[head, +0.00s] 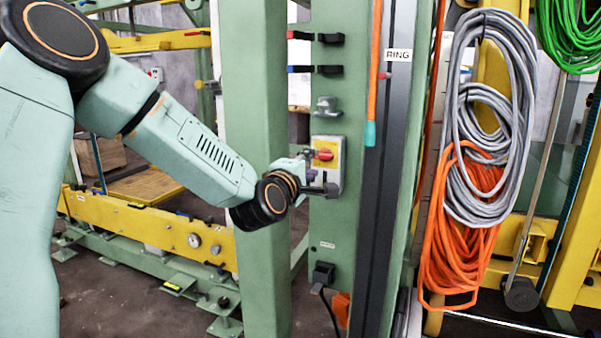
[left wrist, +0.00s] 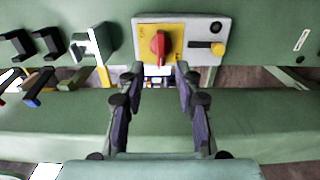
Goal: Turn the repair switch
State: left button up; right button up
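The repair switch is a red rotary knob (head: 323,155) on a yellow plate in a pale grey box on a green upright. In the left wrist view the red knob (left wrist: 159,46) stands upright at the top middle, beside a small yellow-tipped part and a black round part. My left gripper (head: 318,174) is at the box, in front of its lower part. In the left wrist view my left gripper (left wrist: 158,76) is open, its two dark fingers apart, with the knob just beyond and between the tips. I see nothing held, and cannot tell contact. My right gripper is not in view.
Black clamps (head: 329,38) and a grey bracket (head: 325,106) sit above the box. A black socket (head: 322,273) with a cable is below. A green post (head: 255,110) stands close behind my left forearm. Grey cable coils (head: 477,205) hang at right.

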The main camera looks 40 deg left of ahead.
pick_arm(q)
jog(key=shift+v, duration=2.85)
